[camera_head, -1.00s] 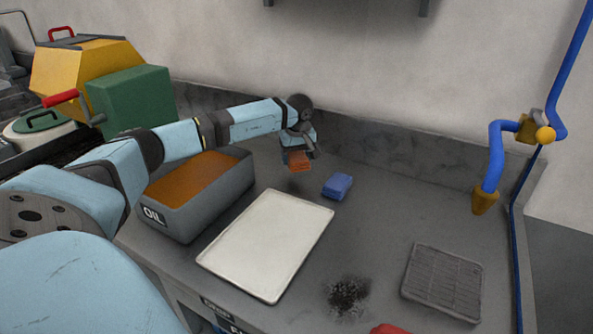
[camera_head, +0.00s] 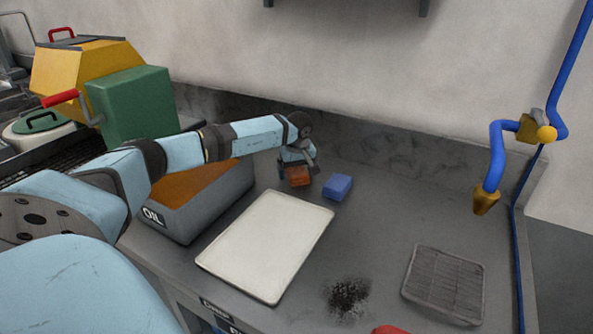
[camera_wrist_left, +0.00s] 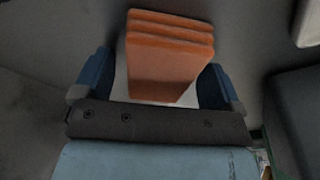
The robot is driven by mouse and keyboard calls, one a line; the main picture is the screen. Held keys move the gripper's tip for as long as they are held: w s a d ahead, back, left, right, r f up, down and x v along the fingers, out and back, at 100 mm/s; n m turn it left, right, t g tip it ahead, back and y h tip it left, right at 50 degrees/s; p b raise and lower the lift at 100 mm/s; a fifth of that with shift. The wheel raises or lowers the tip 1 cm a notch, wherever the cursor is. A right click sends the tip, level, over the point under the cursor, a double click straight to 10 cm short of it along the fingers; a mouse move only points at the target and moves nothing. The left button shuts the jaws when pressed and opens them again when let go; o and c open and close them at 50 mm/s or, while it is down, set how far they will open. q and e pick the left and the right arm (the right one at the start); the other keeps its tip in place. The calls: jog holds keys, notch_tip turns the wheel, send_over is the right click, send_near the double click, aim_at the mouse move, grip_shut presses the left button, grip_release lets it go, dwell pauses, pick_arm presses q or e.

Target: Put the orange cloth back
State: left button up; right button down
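The orange cloth (camera_head: 299,176), a folded block, rests on the grey counter just left of a blue folded cloth (camera_head: 337,187). My left gripper (camera_head: 299,172) is down over it from above. In the left wrist view the orange cloth (camera_wrist_left: 168,58) lies between the two blue fingers (camera_wrist_left: 157,85), with a narrow gap on each side, so the gripper looks open around it.
A grey oil bin (camera_head: 207,212) stands left of a white tray (camera_head: 218,259). A dark stain (camera_head: 346,298) and a grey grated mat (camera_head: 444,284) lie at the front right. A blue pipe with a tap (camera_head: 493,155) is at right. The counter's right middle is clear.

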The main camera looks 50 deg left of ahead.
aim_at(298, 172)
pick_arm(q)
notch_tip(298, 172, up, 12)
jog(key=d+p, duration=0.1)
jog(key=shift+s+d, duration=0.3)
jog(key=shift+s, duration=0.1)
jog(key=shift+r, duration=0.1)
dwell(0.5)
